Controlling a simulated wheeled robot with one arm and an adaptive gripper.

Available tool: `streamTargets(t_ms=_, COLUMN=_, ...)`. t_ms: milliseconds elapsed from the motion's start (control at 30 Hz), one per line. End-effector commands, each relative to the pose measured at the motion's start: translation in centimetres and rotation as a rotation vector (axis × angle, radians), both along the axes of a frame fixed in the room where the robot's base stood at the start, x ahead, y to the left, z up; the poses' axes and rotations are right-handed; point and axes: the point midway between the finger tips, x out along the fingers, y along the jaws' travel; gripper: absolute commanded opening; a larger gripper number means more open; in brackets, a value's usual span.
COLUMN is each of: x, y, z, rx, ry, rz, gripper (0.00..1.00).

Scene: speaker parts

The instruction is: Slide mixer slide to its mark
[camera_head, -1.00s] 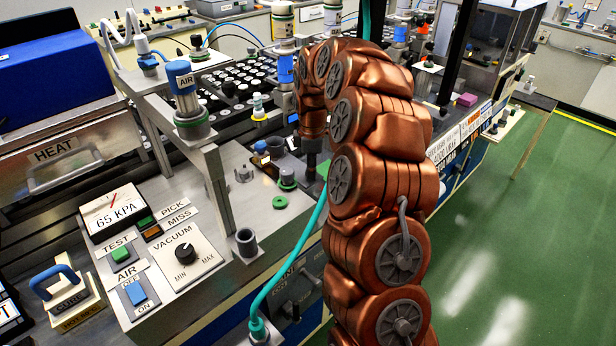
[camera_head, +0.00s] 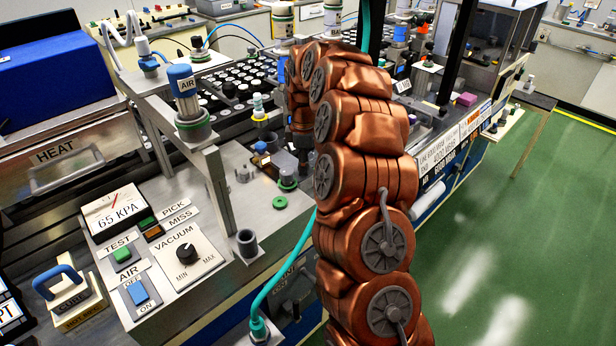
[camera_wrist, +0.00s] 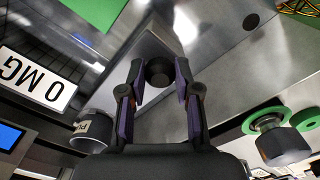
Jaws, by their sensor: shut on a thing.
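In the wrist view, my gripper (camera_wrist: 158,76) is closed around a dark round knob (camera_wrist: 158,71), with one finger on each side. The knob stands on a bare metal surface (camera_wrist: 225,70); I take it to be the mixer slide's handle. Its track and its mark cannot be made out. In the head view, my copper-coloured arm reaches over the bench and hides the knob and most of the gripper.
A grey cup (camera_wrist: 92,130) is left of the fingers, and green rings around dark parts (camera_wrist: 283,146) are at right. The head view shows a vacuum panel (camera_head: 185,250), an AIR post (camera_head: 187,95), a teal hose (camera_head: 285,265) and open green floor (camera_head: 500,240) at right.

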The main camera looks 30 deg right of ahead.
Motion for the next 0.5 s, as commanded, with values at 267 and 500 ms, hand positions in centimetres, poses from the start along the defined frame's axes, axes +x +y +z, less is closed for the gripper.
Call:
streamTargets(t_ms=267, x=0.9, y=0.3, z=0.1, rx=-0.001, ry=0.001, rz=0.002, gripper=0.0)
streamTargets(t_ms=500, x=1.7, y=0.4, z=0.1, rx=0.0, ry=0.0, rz=0.0, gripper=0.0)
